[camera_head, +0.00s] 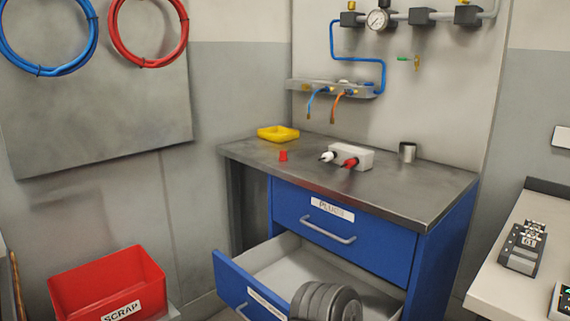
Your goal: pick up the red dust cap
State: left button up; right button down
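A small red dust cap (283,155) stands on the dark metal worktop (400,189), near its left side and in front of a yellow tray (278,133). Nothing touches the cap. A white block (352,156) to its right carries one black-and-white plug (328,156) and one red-tipped plug (350,163).
The blue cabinet's lower drawer (232,283) is open, jutting out below the worktop. A dark grey ribbed shape (325,302) covers part of it. A metal cup (407,152) stands at the worktop's right. A red scrap bin (107,286) is lower left. The worktop's front is clear.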

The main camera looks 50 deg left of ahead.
aim_at(283, 156)
jog(key=u, duration=1.25)
jog(key=i+j+u, duration=0.15)
jog(key=u, duration=0.15)
jog(key=i+j, duration=0.1)
jog(key=i, duration=0.25)
